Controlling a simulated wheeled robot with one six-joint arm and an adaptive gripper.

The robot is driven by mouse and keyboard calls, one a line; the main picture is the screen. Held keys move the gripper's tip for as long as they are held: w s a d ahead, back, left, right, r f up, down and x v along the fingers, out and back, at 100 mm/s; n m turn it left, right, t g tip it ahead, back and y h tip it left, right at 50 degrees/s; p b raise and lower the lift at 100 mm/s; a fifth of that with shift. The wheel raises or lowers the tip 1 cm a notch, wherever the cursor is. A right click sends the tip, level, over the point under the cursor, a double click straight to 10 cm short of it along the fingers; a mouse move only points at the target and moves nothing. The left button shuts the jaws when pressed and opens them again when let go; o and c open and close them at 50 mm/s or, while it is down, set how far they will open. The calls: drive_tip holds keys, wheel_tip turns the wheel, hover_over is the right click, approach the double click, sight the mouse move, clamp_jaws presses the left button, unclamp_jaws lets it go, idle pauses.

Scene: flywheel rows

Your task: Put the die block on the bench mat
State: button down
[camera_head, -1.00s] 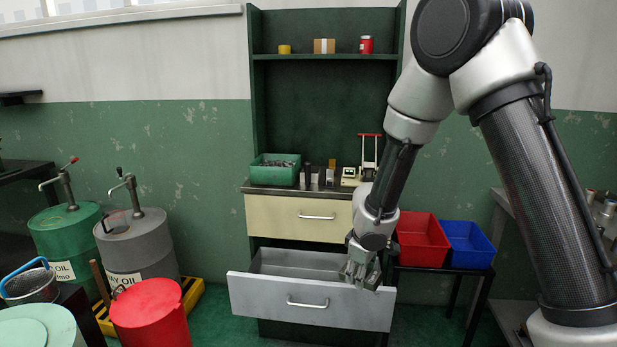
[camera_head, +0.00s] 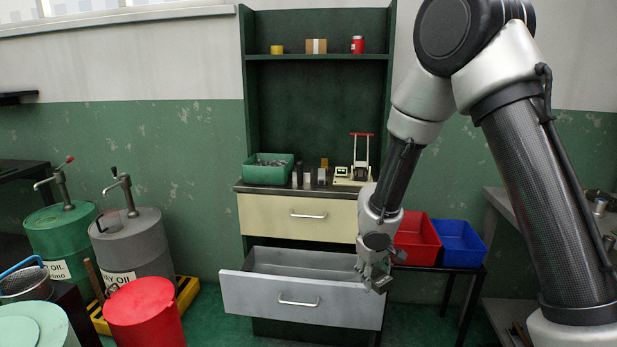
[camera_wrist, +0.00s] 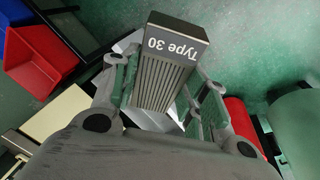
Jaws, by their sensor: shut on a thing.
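The die block (camera_wrist: 168,62) is a grey ribbed block with a dark end marked "Type 30", seen in the wrist view. My gripper (camera_wrist: 163,85) is shut on it, with a finger on each side. In the head view my gripper (camera_head: 377,282) is at the right end of the open grey drawer (camera_head: 300,302); the block is too small to make out there. I cannot make out a bench mat in either view.
A cabinet top (camera_head: 285,188) holds a green bin (camera_head: 268,169), several small blocks and a red-handled press (camera_head: 361,158). Red (camera_head: 416,241) and blue (camera_head: 460,243) bins stand right of the drawer. Oil drums and a red drum (camera_head: 145,314) stand at left.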

drive_tip(key=d+m+g+h, duration=0.1)
drive_tip(key=d+m, duration=0.5)
drive_tip(key=d, duration=0.6)
drive_tip(key=shift+w+f, duration=0.3)
drive_tip(key=shift+w, duration=0.05)
drive_tip(key=shift+a, duration=0.1)
